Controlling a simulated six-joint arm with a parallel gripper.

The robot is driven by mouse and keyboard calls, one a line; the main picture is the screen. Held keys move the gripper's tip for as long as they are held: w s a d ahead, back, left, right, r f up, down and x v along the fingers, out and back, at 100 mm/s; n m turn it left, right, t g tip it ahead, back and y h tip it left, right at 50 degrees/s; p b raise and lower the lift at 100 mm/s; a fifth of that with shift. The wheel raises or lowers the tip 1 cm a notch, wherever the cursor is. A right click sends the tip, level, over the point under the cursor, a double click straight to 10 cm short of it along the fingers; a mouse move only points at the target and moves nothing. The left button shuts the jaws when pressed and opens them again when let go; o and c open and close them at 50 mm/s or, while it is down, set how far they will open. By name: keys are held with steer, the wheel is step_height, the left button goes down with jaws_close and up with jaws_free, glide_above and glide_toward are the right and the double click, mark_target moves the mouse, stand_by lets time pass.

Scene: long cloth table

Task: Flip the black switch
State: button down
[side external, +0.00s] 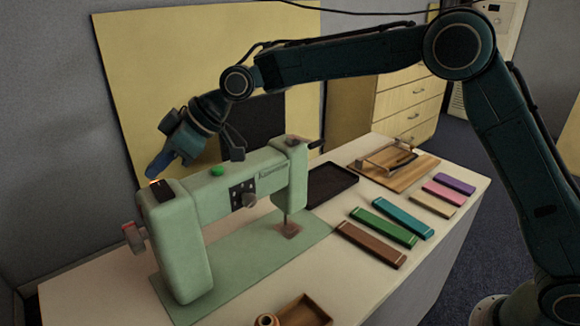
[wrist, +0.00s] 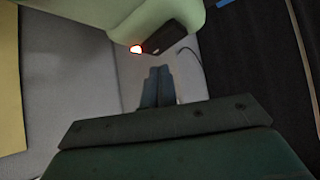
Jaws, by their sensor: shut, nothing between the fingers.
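A pale green sewing machine (side external: 182,245) stands on the table. The black switch (side external: 161,192) is on top of its left column, with a small orange-red glow at its edge. In the wrist view the black switch (wrist: 166,38) shows on the green body (wrist: 165,15), and the glow (wrist: 136,48) is at its left end. My gripper (side external: 155,173) is shut and empty, its blue fingertips just above the switch in the side view. In the wrist view the closed fingertips (wrist: 160,70) point toward the switch. I cannot tell whether they touch it.
A green button (side external: 217,171) and a dial sit on the machine's arm, and a red-tipped knob (side external: 133,236) on its left side. Several coloured bars (side external: 383,227), a black tray (side external: 328,185) and a wooden board (side external: 385,172) lie to the right. A wooden box (side external: 303,312) is in front.

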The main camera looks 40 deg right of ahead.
mark_target(164, 184)
steer(key=shift+f, duration=0.8)
stand_by(0.7)
steer(key=shift+r, duration=3.55)
